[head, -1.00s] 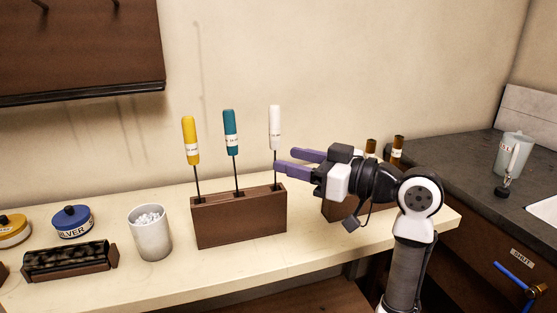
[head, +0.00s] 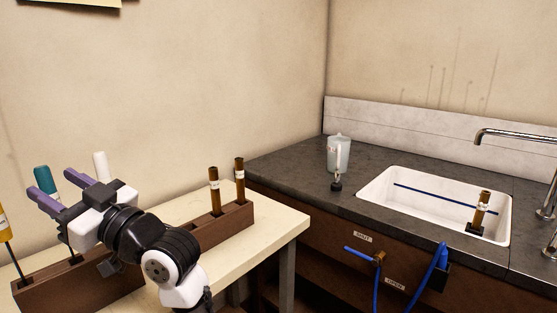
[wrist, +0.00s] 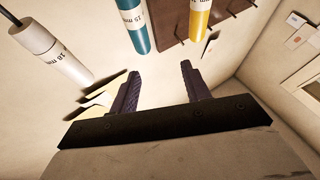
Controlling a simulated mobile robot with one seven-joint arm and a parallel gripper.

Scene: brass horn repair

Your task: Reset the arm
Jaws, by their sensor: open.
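My gripper (head: 62,190) is at the left in the head view, above the wooden tool block (head: 88,284). Its two purple fingers are apart with nothing between them. The fingers also show in the wrist view (wrist: 162,88). A white-handled tool (head: 101,166) and a teal-handled tool (head: 43,180) stand behind the gripper. A yellow-handled tool (head: 4,224) is cut off at the left edge. In the wrist view, the white (wrist: 55,52), teal (wrist: 133,24) and yellow (wrist: 199,20) handles lie beyond the fingers, apart from them.
A second wooden block (head: 228,222) holds two brown pieces (head: 214,190) on the cream bench (head: 262,238). To the right, a dark counter (head: 285,160) carries a clear jug (head: 338,154) and a white sink (head: 385,190). Another brown piece (head: 481,208) stands in the sink.

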